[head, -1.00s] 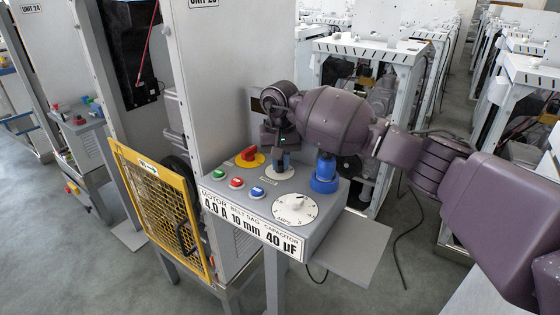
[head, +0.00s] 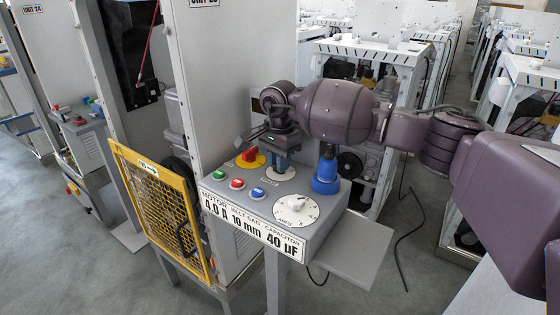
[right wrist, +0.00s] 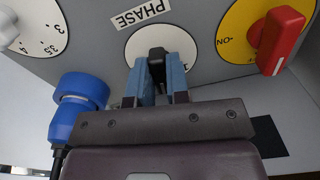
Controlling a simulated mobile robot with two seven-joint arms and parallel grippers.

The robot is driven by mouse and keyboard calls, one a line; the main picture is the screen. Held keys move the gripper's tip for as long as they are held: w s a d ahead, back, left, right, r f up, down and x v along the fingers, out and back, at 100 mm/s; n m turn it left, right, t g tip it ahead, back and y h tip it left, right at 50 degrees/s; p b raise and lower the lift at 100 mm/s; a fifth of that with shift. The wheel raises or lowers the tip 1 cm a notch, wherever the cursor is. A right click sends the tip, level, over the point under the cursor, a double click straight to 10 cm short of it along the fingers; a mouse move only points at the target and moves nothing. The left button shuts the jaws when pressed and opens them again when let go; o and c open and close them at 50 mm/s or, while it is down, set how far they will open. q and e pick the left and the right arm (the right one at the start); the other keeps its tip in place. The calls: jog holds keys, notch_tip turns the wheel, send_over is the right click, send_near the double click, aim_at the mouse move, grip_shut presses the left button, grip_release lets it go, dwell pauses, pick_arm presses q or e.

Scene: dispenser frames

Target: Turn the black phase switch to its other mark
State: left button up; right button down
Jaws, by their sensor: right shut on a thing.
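The black phase switch (right wrist: 157,56) sits on a round white dial plate (right wrist: 178,45) beside the PHASE label (right wrist: 143,15) in the right wrist view. My right gripper (right wrist: 161,76) has its two blue fingers on either side of the switch handle, shut on it. A mark shows on the dial to the right of the fingers; the other mark is hidden. In the head view the right gripper (head: 281,161) reaches down to the white dial plate (head: 281,174), and its fingers hide the switch. My left gripper is not in view.
A red handle on a yellow disc (head: 250,157) stands close to the left of the switch. A blue plug (head: 325,178) stands close to the right. A yellow mesh guard (head: 160,205) is at left.

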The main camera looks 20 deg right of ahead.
jog(key=m, duration=0.3)
jog(key=shift+w+r+m+p, duration=0.1)
jog(key=shift+r+m+p, duration=0.05)
jog(key=shift+m+p, duration=0.45)
jog(key=shift+m, duration=0.9)
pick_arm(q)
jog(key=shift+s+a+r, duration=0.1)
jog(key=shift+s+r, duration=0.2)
pick_arm(e)
jog(key=shift+w+m, duration=0.1)
jog(key=shift+m, duration=0.4)
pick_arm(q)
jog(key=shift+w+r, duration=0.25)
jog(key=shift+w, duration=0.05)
pick_arm(e)
jog(key=c, duration=1.1)
grip_release()
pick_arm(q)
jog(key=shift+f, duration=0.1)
pick_arm(e)
notch_tip(320, 180, up, 11)
jog(key=shift+f, duration=0.2)
